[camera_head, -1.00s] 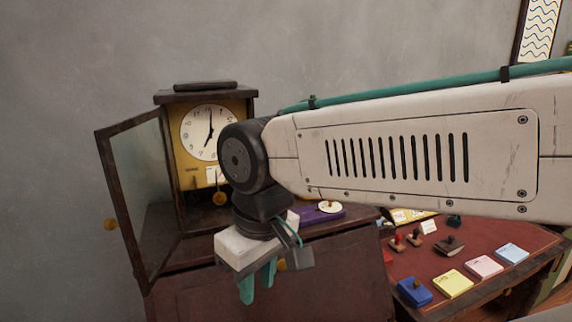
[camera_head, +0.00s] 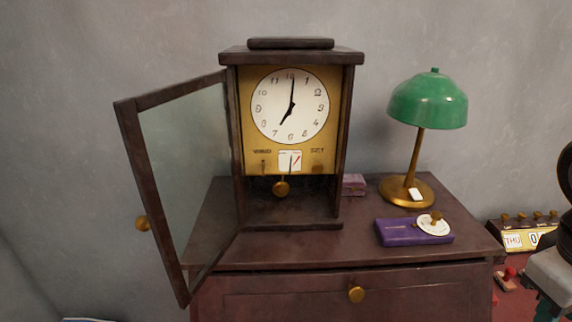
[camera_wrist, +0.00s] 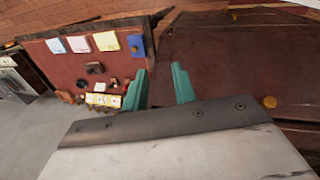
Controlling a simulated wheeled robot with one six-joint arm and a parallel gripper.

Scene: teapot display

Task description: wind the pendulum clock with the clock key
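The pendulum clock (camera_head: 290,105) stands on a dark red cabinet in the head view. Its glass door (camera_head: 190,165) is swung open to the left. Its hands read about seven. Below the dial are the words WIND and SET, with a small hole (camera_head: 262,167) under WIND. The pendulum (camera_head: 281,188) hangs below. I cannot make out a clock key. My gripper (camera_wrist: 160,86) is open in the wrist view, its teal fingers apart with nothing visible between them. In the head view only part of it (camera_head: 547,311) shows at the lower right edge, away from the clock.
A green lamp (camera_head: 428,100) stands right of the clock. In front of it lies a purple box (camera_head: 398,233) with a white disc and brass knob (camera_head: 434,224). A block calendar (camera_head: 524,239) stands farther right. The wrist view shows a red desk (camera_wrist: 62,75) with coloured pads.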

